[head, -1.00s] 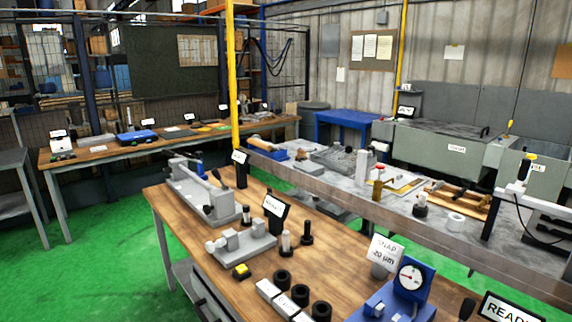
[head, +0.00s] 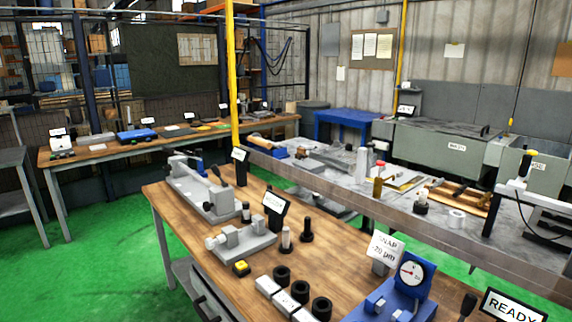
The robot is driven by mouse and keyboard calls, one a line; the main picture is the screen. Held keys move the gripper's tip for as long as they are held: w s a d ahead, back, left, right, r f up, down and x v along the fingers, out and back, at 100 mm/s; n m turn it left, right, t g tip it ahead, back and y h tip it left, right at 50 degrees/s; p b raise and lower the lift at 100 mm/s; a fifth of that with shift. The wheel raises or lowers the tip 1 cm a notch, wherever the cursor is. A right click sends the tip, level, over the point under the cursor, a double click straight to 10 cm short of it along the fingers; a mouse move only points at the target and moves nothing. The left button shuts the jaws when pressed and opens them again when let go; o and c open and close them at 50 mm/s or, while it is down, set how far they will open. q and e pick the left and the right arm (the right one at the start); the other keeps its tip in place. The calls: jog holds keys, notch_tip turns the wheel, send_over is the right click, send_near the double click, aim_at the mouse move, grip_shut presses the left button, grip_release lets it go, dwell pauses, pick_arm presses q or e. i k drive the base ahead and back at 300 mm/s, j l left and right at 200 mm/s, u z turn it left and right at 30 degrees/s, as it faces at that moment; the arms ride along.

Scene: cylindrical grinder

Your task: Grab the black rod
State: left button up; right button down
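A black rod (head: 306,230) stands upright on the near wooden bench, with a wider dark foot at its base. It is just right of a shorter pale rod (head: 287,238) that also has a dark base. Another small pale and dark upright piece (head: 246,211) stands further left. Neither of my grippers shows in the head view.
Green floor (head: 105,250) is clear at left.

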aim_at(307, 219)
jog(key=i+j, duration=0.7)
